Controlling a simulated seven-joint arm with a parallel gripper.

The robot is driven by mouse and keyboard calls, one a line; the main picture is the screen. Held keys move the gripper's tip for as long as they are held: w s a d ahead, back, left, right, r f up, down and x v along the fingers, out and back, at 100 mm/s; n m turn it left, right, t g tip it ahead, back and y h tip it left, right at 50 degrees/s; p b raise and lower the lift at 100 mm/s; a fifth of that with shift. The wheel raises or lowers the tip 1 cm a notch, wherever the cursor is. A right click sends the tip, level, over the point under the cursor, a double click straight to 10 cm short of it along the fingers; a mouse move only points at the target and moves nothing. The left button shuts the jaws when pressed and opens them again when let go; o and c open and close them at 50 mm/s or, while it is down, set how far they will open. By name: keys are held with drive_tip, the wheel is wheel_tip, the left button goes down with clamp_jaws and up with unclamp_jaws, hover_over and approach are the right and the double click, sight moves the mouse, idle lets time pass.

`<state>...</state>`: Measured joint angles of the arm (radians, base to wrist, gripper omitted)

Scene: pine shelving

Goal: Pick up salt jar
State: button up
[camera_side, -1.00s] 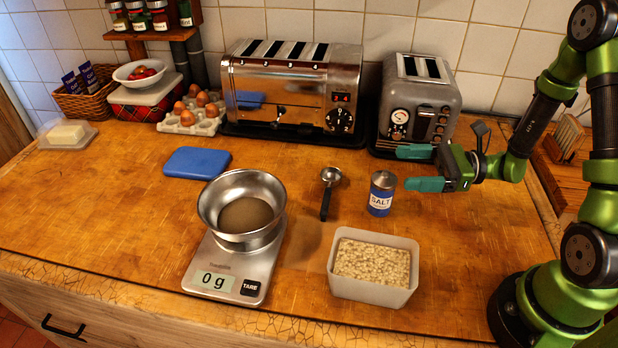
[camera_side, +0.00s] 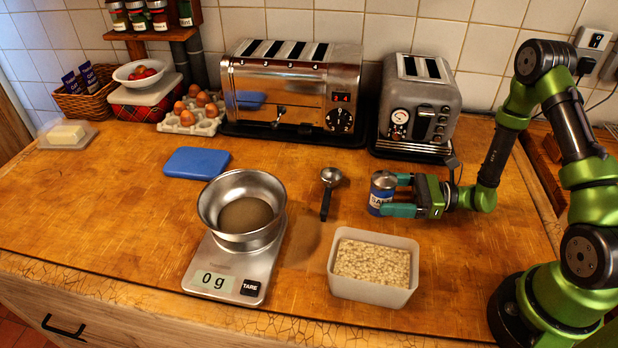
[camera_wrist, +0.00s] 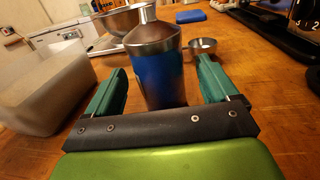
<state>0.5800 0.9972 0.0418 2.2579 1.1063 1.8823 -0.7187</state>
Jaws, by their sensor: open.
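The salt jar (camera_side: 382,190) is a small blue cylinder with a silver lid, standing upright on the wooden counter. My gripper (camera_side: 393,194) is low beside it, coming from the right, with its teal fingers on either side of the jar. In the wrist view, the salt jar (camera_wrist: 157,65) stands between the two open fingers of my gripper (camera_wrist: 160,90), with a visible gap on each side. Part of the jar's label is hidden behind the near finger in the side view.
A white tub of oats (camera_side: 373,289) stands in front of the jar. A measuring scoop (camera_side: 327,196) lies to its left. A steel bowl (camera_side: 242,236) sits on a scale (camera_side: 208,268) reading 0 g. A grey toaster (camera_side: 421,100) stands behind.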

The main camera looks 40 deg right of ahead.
sight(373, 192)
drive_tip(key=x, duration=0.4)
drive_tip(key=c, duration=1.3)
drive_tip(key=shift+r, duration=0.1)
wheel_tip(373, 192, up, 9)
drive_tip(key=shift+f, duration=0.1)
drive_tip(key=shift+w+a+r, duration=0.15)
drive_tip(key=shift+r, duration=0.15)
drive_tip(key=w+a+r+n, duration=0.1)
drive_tip(key=w+a+n, duration=0.3)
drive_tip(key=w+a, duration=0.2)
drive_tip(key=w+a+r+n, duration=0.1)
drive_tip(key=w+a+n, duration=0.3)
drive_tip(key=w+a, duration=0.2)
drive_tip(key=w+a+r+n, duration=0.1)
drive_tip(key=w+a+n, duration=0.4)
drive_tip(key=a, duration=0.3)
drive_tip(key=shift+w+a+r, duration=0.15)
drive_tip(key=shift+w+a, duration=0.1)
drive_tip(key=shift+w, duration=0.65)
